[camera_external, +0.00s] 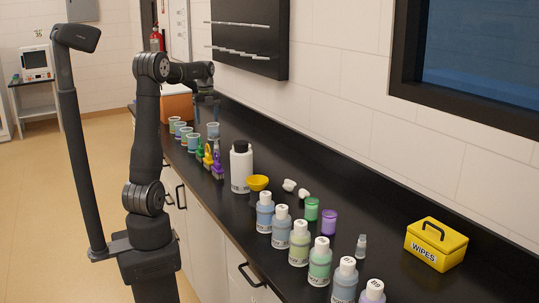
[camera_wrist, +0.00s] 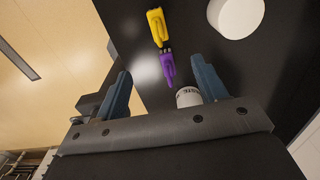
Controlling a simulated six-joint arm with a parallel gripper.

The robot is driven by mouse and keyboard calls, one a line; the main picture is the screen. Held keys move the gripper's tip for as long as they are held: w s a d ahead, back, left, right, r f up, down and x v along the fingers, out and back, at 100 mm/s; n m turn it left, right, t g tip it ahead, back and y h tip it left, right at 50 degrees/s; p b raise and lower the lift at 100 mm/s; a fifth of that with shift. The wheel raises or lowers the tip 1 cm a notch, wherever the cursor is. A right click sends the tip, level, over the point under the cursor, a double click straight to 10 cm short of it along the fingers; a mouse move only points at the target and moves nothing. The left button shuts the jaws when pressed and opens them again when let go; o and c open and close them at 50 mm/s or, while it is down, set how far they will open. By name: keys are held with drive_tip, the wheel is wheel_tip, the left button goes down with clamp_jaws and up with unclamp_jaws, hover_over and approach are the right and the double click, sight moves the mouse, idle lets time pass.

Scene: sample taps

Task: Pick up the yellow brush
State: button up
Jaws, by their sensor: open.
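The yellow brush (camera_wrist: 157,26) also shows in the wrist view, beyond the purple brush (camera_wrist: 168,69). My gripper (camera_external: 206,103) is above the counter, higher than the brushes and apart from them. In the wrist view my gripper (camera_wrist: 162,86) has its two fingers wide apart with nothing held between them.
Labelled bottles (camera_external: 300,243) line the front edge. A yellow wipes box (camera_external: 436,245) sits far right.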

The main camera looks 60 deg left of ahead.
sight(208, 146)
drive_tip(key=c, duration=0.3)
drive_tip(key=shift+c, duration=0.2)
drive_tip(key=f, duration=0.8)
drive_tip(key=s+f, duration=0.1)
drive_tip(key=f, duration=0.3)
drive_tip(key=shift+s+a+f, duration=0.1)
drive_tip(key=shift+a, duration=0.05)
drive_tip(key=f, duration=0.4)
drive_tip(key=shift+w, duration=0.4)
drive_tip(key=shift+f, duration=0.6)
